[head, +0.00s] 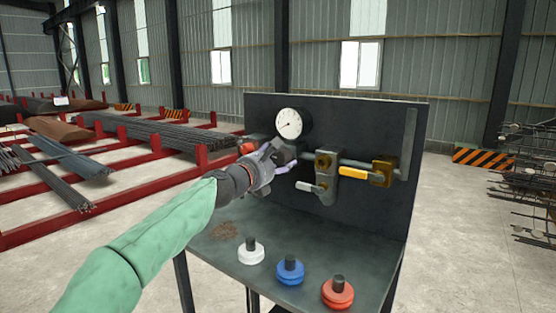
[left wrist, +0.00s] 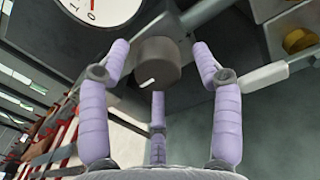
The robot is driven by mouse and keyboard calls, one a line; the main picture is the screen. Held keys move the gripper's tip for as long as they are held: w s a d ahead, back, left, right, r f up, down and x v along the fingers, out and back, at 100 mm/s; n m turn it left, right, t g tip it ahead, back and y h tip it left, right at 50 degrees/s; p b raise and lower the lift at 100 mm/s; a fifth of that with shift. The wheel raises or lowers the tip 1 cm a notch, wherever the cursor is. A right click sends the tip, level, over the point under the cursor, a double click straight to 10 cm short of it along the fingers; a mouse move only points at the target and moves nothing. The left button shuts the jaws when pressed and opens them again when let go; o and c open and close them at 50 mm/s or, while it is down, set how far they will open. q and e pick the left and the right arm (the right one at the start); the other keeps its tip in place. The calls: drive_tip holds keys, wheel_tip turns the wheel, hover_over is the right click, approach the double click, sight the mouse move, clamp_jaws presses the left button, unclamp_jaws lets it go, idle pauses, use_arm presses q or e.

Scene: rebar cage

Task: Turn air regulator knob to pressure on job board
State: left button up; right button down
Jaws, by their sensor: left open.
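The air regulator knob (left wrist: 157,65) is a dark grey cylinder with a white mark in the left wrist view. In the head view my left gripper (head: 282,158) is in front of it and mostly hides it. My left gripper (left wrist: 160,75) is open, with lilac padded fingers spread around the knob; gaps show between the fingers and the knob. The round white pressure gauge (head: 288,123) is above the knob on the dark board (head: 340,110); its lower part shows in the left wrist view (left wrist: 105,10). I see no job board with a pressure value. My right gripper is not in view.
Right of the knob on the pipe are a valve with a grey lever (head: 309,187) and a brass valve with a yellow lever (head: 353,173). White (head: 250,254), blue (head: 290,272) and red (head: 338,294) knobbed discs stand on the bench (head: 223,257). Rebar racks stand left.

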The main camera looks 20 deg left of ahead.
use_arm(q)
drive_tip(key=shift+s, duration=0.1)
drive_tip(key=shift+c, duration=0.3)
drive_tip(key=c, duration=1.1)
